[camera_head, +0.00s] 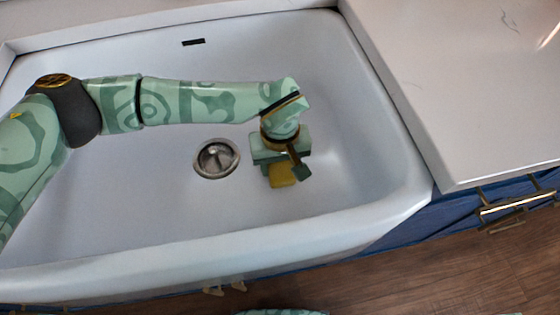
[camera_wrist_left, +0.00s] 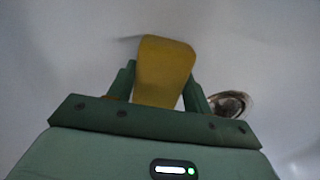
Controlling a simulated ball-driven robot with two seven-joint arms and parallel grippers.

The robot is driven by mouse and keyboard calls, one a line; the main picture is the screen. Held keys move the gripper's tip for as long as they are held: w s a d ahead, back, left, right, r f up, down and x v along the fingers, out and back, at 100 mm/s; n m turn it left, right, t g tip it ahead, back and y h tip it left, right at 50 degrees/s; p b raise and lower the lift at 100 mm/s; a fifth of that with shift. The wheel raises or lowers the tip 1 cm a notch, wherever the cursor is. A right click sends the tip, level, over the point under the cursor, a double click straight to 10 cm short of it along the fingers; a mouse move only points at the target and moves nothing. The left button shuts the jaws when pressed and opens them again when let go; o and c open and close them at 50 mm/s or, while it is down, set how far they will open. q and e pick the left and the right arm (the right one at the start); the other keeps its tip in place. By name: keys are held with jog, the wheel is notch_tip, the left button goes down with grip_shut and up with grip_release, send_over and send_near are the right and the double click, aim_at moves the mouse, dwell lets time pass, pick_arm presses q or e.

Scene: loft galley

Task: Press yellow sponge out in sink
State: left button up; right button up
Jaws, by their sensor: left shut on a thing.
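The yellow sponge (camera_head: 282,176) is inside the white sink (camera_head: 350,110), right of the drain. It also shows in the left wrist view (camera_wrist_left: 163,68), between the two green fingers. My left gripper (camera_head: 284,172) reaches down into the sink and is shut on the sponge. The gripper body hides part of the sponge in the head view. I cannot tell whether the sponge touches the sink floor. My right gripper does not show.
The metal drain (camera_head: 216,158) lies just left of the gripper and shows in the wrist view too (camera_wrist_left: 230,103). A dark overflow slot (camera_head: 193,42) is in the back wall. A bare white counter (camera_head: 450,80) is at right, above blue cabinets with brass handles (camera_head: 515,207).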

pick_arm(q)
jog(key=shift+f, duration=0.1)
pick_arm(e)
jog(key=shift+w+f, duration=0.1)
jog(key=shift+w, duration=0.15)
pick_arm(q)
jog(key=shift+f, duration=0.2)
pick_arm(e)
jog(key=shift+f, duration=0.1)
pick_arm(q)
jog(key=shift+f, duration=0.1)
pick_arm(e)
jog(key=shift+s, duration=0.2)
pick_arm(q)
jog(key=shift+f, duration=0.25)
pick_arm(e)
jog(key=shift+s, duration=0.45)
pick_arm(q)
jog(key=shift+s+f, duration=0.1)
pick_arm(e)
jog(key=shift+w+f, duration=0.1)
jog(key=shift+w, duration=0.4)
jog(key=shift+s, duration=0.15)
pick_arm(q)
jog(key=shift+a+f+b, duration=0.1)
jog(key=shift+b, duration=0.2)
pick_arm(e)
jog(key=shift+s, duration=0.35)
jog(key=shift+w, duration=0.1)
